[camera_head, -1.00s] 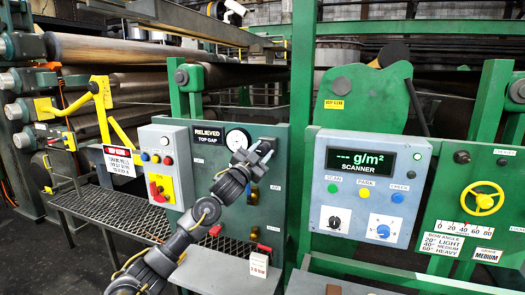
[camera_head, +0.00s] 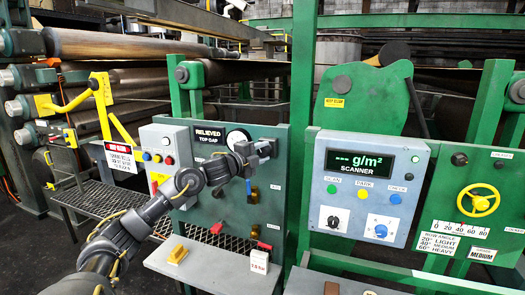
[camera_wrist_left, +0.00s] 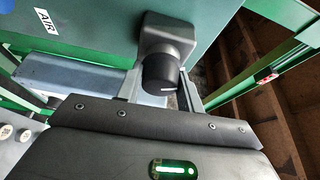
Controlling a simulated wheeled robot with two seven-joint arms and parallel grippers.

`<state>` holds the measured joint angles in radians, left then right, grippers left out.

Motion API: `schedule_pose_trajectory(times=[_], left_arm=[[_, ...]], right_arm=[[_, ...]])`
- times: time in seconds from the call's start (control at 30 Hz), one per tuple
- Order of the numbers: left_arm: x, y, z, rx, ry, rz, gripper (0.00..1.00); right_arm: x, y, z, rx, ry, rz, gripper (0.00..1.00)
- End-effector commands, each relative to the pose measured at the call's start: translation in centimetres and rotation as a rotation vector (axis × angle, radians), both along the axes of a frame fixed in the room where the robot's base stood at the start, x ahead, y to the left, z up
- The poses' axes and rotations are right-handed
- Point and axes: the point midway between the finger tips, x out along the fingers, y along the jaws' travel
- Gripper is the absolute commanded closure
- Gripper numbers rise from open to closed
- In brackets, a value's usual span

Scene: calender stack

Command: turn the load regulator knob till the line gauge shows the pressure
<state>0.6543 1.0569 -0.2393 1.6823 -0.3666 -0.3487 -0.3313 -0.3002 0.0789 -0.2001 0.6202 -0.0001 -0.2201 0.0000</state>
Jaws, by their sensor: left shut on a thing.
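The load regulator knob (camera_wrist_left: 160,72) is a dark round knob with a white mark, on a grey regulator block (camera_wrist_left: 168,35) in the left wrist view. My left gripper (camera_wrist_left: 160,90) is shut on the knob, a finger on either side. In the head view my left gripper (camera_head: 262,150) is at the upper right of the green panel, and it hides the knob there. My right gripper is not in view.
A mesh shelf (camera_head: 105,200) and a grey ledge (camera_head: 205,268) with a yellow block (camera_head: 177,250) lie below. The scanner box (camera_head: 368,185) and yellow handwheel (camera_head: 478,200) are to the right.

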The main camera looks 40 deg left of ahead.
Motion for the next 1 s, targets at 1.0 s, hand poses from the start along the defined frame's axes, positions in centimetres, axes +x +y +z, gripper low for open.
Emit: schedule_pose_trajectory(times=[1.0], left_arm=[[0.0,-0.1,-0.2,0.493,0.175,-0.002,0.86]], right_arm=[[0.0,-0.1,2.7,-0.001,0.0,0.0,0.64]])
